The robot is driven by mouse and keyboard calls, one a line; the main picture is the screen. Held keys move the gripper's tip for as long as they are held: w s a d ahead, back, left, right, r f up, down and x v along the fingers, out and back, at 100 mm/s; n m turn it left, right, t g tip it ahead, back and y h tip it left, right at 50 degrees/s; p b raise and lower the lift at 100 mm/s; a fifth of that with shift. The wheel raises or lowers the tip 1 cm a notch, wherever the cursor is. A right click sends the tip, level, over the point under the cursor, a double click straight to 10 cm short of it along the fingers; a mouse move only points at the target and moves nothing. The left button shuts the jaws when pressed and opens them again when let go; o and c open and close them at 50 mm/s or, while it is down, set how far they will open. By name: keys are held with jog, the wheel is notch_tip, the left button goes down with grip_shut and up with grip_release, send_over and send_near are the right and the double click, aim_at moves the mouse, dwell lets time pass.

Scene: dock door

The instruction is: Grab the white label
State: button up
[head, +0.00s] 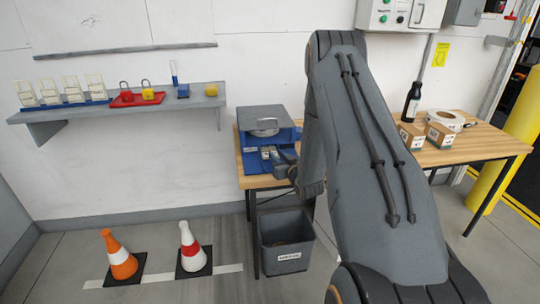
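My gripper (271,154) is at the front of a blue machine (252,160) with a grey top and a round lid, on the left part of the wooden table. It is small and partly hidden by my own arm, so I cannot tell whether its fingers are open or shut. I cannot make out a loose white label at the machine or in the gripper. A white label (289,257) with dark print is on the front of the grey bin below the table.
My arm hides the table's middle. Cardboard boxes (412,136) and a dark bottle (411,102) stand at right, near a yellow post (504,150). A shelf (130,110) holds padlocks and racks. Two cones (119,256) (191,247) stand on the floor by the grey bin (270,238).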

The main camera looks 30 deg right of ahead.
jog(key=w, duration=0.3)
jog(key=w+f+p, duration=0.1)
jog(key=w, duration=0.1)
jog(key=shift+w+a, duration=0.1)
jog(key=shift+a, duration=0.05)
grip_shut()
